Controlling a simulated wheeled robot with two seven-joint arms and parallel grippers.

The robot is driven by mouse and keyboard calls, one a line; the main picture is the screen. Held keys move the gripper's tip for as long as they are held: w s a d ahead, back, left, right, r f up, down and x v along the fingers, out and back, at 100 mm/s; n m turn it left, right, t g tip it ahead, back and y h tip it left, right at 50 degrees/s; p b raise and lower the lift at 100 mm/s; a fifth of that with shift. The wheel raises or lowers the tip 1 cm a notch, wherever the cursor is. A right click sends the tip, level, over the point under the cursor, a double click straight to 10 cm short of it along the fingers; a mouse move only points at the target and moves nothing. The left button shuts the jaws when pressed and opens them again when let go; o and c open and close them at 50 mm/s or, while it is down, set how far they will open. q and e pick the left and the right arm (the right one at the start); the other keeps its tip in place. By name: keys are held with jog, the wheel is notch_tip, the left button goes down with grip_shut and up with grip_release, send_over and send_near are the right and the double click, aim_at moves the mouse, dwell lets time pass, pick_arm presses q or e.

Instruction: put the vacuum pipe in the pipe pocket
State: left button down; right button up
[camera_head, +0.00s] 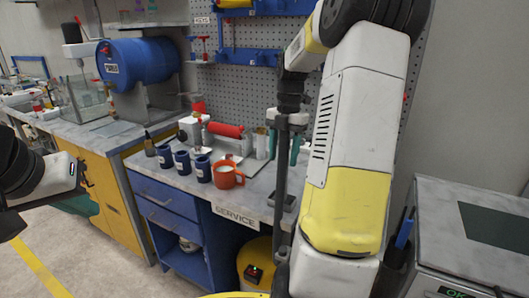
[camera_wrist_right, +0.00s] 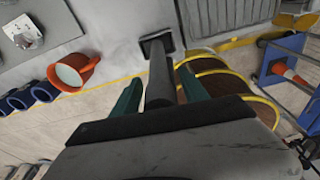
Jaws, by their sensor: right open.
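A long dark pipe, which I take for the vacuum pipe (camera_head: 280,195), stands roughly upright before the grey bench in the head view. My right gripper (camera_head: 284,147) has its two green fingers apart, one on each side of the pipe's upper part. In the right wrist view the pipe (camera_wrist_right: 160,75) lies between the open fingers, with visible gaps. Its far end overlaps a black square opening (camera_wrist_right: 168,41), perhaps the pipe pocket; I cannot tell if it is inside. In the head view a dark square (camera_head: 287,202) sits at the bench edge.
An orange mug (camera_head: 228,174) and several blue cups (camera_head: 183,163) stand left of the pipe on the bench (camera_head: 255,193). A red roller (camera_head: 225,129) is behind. A grey machine (camera_head: 470,245) stands at right. A yellow-and-black container (camera_head: 255,265) is below the bench.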

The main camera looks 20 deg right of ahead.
jog(key=r, duration=0.4)
jog(key=d+r, duration=0.1)
jog(key=r, duration=0.3)
jog(key=w+r, duration=0.1)
jog(key=r, duration=0.2)
jog(key=shift+d+r, duration=0.2)
jog(key=shift+r, duration=0.2)
jog(key=shift+a+r, duration=0.2)
jog(key=shift+r, duration=0.05)
jog(key=s+a+f+m+t, duration=0.2)
jog(key=s+a+m+t, duration=0.1)
jog(key=s+a+m, duration=0.6)
jog(key=s+a+f+m+t+y, duration=0.1)
jog(key=s+a+m+t, duration=0.3)
jog(key=s+a+m, duration=0.4)
jog(key=s+f+m, duration=0.1)
jog(key=m, duration=0.6)
jog(key=shift+s+a+f+m, duration=0.3)
jog(key=shift+s+a, duration=0.1)
